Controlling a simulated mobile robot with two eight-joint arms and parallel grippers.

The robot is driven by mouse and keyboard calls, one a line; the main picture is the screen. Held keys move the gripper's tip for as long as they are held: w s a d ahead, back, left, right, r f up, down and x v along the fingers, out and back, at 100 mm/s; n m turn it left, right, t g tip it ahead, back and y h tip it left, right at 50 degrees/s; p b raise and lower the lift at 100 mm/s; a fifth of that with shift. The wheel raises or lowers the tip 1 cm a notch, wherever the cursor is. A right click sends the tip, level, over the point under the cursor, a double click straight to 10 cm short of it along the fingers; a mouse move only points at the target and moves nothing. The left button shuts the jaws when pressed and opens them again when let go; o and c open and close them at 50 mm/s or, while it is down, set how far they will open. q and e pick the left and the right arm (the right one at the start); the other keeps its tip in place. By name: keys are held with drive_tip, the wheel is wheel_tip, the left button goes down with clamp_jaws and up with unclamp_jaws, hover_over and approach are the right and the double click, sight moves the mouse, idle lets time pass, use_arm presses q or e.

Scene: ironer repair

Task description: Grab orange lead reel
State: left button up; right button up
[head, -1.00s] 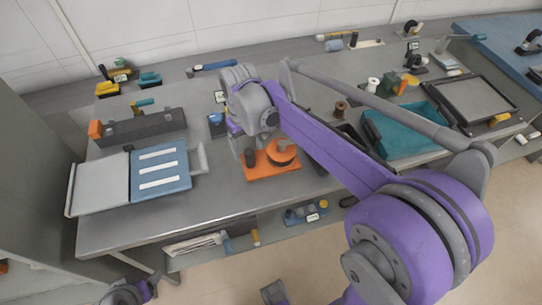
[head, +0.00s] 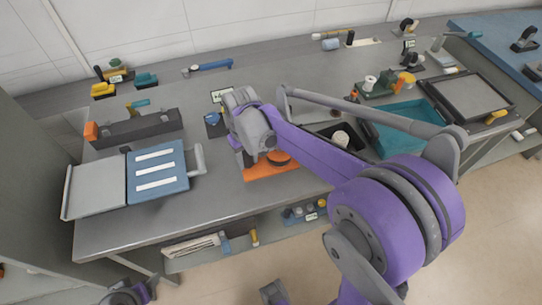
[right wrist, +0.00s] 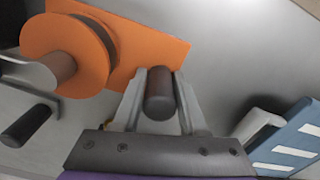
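The orange lead reel has a flat orange base (head: 270,172) on the bench, mostly under my right arm in the head view. In the right wrist view its round orange reel (right wrist: 65,50) is at upper left, and a dark upright post (right wrist: 160,92) stands on the base. My right gripper (right wrist: 161,85) has one finger on each side of this post, close to it. I cannot tell whether the fingers press on it. In the head view my right gripper hides the post and part of the reel. My left gripper does not show clearly.
A blue and grey hinged unit (head: 158,172) with a grey handle lies left of the reel. A dark bin (head: 325,130) and a teal tray (head: 400,125) are to the right. A grey toolbox (head: 138,129) stands behind left. The bench front left of the reel is clear.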

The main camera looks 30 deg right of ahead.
clamp_jaws()
idle(1.0)
